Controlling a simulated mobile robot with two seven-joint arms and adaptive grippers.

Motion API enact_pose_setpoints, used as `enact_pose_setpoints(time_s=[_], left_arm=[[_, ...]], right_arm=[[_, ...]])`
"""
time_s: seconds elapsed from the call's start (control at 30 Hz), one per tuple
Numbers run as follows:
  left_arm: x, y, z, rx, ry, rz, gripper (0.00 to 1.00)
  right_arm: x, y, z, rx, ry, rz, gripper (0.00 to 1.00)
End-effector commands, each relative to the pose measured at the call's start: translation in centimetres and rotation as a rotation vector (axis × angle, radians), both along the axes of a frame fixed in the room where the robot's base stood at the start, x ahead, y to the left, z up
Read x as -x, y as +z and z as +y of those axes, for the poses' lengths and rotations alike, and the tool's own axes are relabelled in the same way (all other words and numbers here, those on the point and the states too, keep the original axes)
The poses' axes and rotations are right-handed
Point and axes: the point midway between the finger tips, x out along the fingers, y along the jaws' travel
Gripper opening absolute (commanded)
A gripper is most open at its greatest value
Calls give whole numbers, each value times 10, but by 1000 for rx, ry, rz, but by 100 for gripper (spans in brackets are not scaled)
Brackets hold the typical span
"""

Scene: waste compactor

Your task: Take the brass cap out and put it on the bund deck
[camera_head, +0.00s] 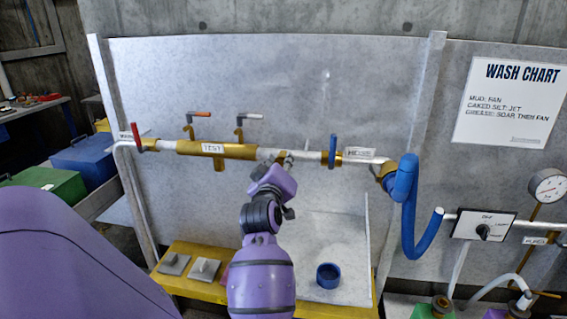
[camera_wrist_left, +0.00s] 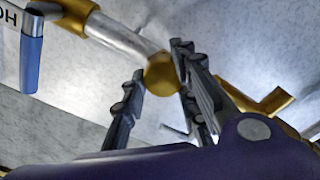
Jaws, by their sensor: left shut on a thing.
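The brass cap (camera_wrist_left: 161,75) shows in the left wrist view as a rounded brass piece at the end of a grey pipe, between my fingers. My left gripper (camera_wrist_left: 160,72) is shut on it. In the head view my left gripper (camera_head: 284,160) is up at the pipe run, between the TEST and HOSE labels, and largely hides the cap. The bund deck appears to be the low yellow ledge (camera_head: 215,258) below the pipes. My right gripper is not in view.
A blue ring-shaped cup (camera_head: 328,275) stands on a grey surface at the deck's right. Grey plates (camera_head: 205,270) lie on its left. Red (camera_head: 136,137), orange and white valve levers and a blue lever (camera_head: 333,151) stick out along the pipe. A blue hose (camera_head: 405,205) hangs at right.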

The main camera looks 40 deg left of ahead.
Motion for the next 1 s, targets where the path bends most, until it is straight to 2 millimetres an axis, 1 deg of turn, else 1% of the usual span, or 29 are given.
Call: enact_pose_setpoints(time_s=[0.03, 0.1, 0.13, 0.3, 0.5, 0.53, 0.57, 0.83, 0.87, 1.0], left_arm=[[3, 15, 4, -18, 9, -24, 0], [2, 15, 3, -20, 9, -23, 0], [2, 15, 3, -20, 9, -23, 29], [2, 13, 2, -19, 6, -20, 49], [1, 8, 1, -15, 3, -10, 49], [1, 6, 1, -14, 2, -9, 47], [1, 6, 1, -14, 3, -8, 46], [1, 3, 0, -28, 2, 5, 46], [1, 2, 1, -59, 1, 23, 46], [1, -3, 1, -314, 0, 163, 46]], right_arm=[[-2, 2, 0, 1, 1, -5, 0], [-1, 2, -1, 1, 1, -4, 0], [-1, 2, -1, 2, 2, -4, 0], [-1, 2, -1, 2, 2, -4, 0], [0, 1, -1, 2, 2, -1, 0], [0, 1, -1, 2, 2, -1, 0], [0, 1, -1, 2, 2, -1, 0], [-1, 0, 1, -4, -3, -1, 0], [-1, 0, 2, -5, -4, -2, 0], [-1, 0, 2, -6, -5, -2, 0]])
